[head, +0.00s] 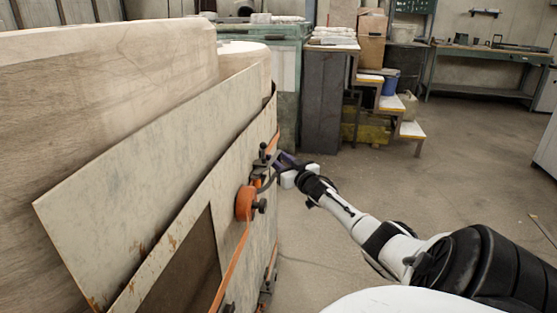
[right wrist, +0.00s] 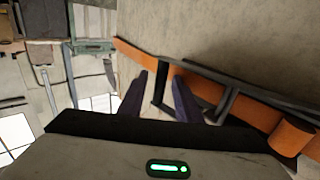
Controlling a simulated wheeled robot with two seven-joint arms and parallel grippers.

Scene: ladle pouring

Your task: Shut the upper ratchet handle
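The upper ratchet (head: 262,165), dark metal on an orange strap (head: 232,262), sits on the face of the leaning wooden panel. My right gripper (head: 279,160) is at this ratchet, reaching from the right. In the right wrist view, its two dark purple fingers (right wrist: 161,82) stand apart. A dark bar of the ratchet handle (right wrist: 161,88) shows between them; I cannot tell whether they touch it. The orange strap also runs diagonally there (right wrist: 140,57), with more dark ratchet parts (right wrist: 228,103) to the right. My left gripper is not in view.
An orange strap roll (head: 246,203) juts out just below the ratchet. A second ratchet (head: 266,288) is lower on the panel. Small steps (head: 405,130) and a workbench (head: 490,55) stand behind. The floor at right is clear.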

